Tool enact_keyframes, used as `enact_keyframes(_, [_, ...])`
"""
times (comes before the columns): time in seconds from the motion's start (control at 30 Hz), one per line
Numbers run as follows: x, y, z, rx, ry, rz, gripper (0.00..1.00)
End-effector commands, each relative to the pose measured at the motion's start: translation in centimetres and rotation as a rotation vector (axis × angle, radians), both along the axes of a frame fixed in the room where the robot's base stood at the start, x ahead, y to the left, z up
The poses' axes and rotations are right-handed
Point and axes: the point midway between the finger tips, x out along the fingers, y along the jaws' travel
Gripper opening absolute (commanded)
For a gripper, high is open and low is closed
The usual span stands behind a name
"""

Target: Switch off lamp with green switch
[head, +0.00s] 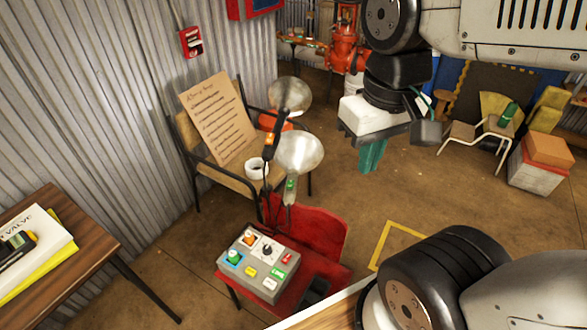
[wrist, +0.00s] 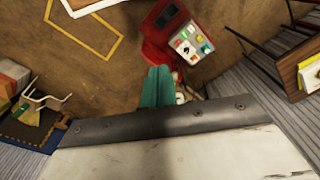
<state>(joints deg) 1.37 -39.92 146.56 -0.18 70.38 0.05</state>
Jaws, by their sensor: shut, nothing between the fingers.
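Two lamps stand by the red chair in the head view. The nearer lamp (head: 298,153) has a pale round shade and a green switch (head: 290,186) on its stem. The other lamp (head: 290,95) is behind it and has an orange switch (head: 269,140). My gripper (head: 371,157) has teal fingers, shut and empty, to the right of both lamps and apart from them. In the wrist view the shut fingers (wrist: 157,88) point toward the red chair, and I cannot make out either switch there.
A grey control box (head: 245,287) with coloured buttons sits on the red chair (head: 325,232). A wooden chair (head: 215,172) holds a paper sheet and a white mug (head: 255,168). A wooden table (head: 85,225) stands at left. Open floor (head: 400,195) lies right of the lamps.

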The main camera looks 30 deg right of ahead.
Motion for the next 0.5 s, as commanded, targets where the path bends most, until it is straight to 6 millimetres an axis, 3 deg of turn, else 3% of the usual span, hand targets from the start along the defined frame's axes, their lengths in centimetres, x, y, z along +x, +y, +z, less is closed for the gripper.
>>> enact_keyframes(0.27, [4.2,-0.5,-2.9,0.057,0.161,-0.038,0.00])
enact_keyframes(0.5, [9.7,-0.8,-6.3,0.146,0.210,0.062,0.00])
